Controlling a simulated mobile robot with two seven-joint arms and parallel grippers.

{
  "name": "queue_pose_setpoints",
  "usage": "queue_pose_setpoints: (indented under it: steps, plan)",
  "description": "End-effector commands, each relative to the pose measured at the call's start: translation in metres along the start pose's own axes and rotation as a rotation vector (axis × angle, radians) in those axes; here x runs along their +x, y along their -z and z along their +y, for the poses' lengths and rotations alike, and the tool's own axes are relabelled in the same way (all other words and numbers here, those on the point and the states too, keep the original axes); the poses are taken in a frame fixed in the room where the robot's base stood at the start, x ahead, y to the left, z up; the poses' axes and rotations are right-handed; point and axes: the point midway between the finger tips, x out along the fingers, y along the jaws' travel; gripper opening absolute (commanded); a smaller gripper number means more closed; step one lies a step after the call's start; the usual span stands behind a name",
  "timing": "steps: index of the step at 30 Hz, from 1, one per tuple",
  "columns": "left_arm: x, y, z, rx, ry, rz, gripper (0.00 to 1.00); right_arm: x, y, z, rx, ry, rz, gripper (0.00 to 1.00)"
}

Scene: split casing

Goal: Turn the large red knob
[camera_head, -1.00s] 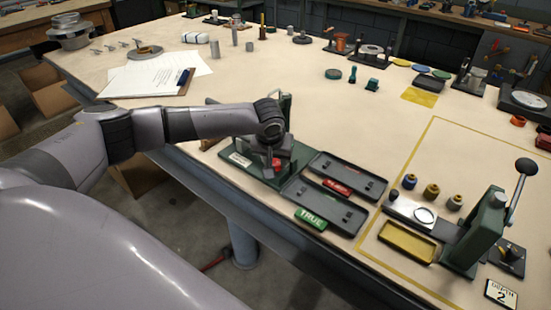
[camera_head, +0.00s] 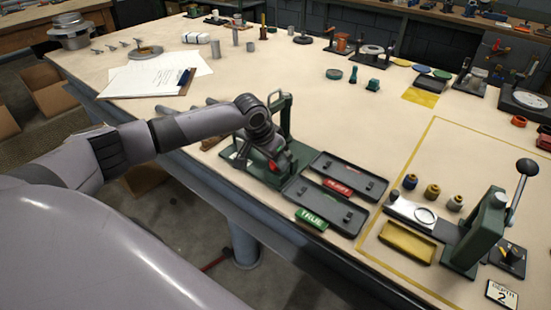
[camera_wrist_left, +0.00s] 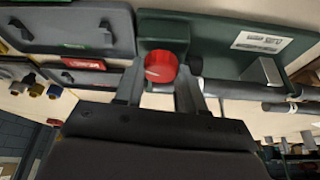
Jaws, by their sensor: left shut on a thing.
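The large red knob (camera_wrist_left: 160,67) sits on a dark green fixture (camera_wrist_left: 220,45) and has a pale mark on its face. In the head view a little red of the knob (camera_head: 286,157) shows, mostly hidden by my gripper. The green fixture (camera_head: 286,112) stands near the bench's front edge. My left gripper (camera_head: 277,161) reaches down to the knob from the left. In the left wrist view its two fingers (camera_wrist_left: 160,84) lie on either side of the knob, shut on it. My right gripper is not in view.
Two dark trays, with a green TRUE label (camera_head: 311,218) and a red label (camera_head: 338,188), lie right of the fixture. A green lever press (camera_head: 482,232) stands farther right. A clipboard with papers (camera_head: 150,78) lies at the back left. The middle of the bench is clear.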

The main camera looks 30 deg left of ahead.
Motion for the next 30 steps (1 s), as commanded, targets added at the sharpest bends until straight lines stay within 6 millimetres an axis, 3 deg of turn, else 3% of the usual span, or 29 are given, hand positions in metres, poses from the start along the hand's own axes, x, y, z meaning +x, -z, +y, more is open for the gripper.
queue_pose_setpoints:
  steps: [12,29,30]
  plan:
    - [-0.0005,0.0009,-0.0019,0.191,-0.078,0.001,0.09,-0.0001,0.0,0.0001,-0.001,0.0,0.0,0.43]
    - [-0.0006,0.0008,-0.0018,0.224,-0.09,0.0,0.09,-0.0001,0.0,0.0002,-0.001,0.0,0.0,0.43]
    - [-0.0006,0.0008,-0.0018,0.224,-0.09,0.0,0.45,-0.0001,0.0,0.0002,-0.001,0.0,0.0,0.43]
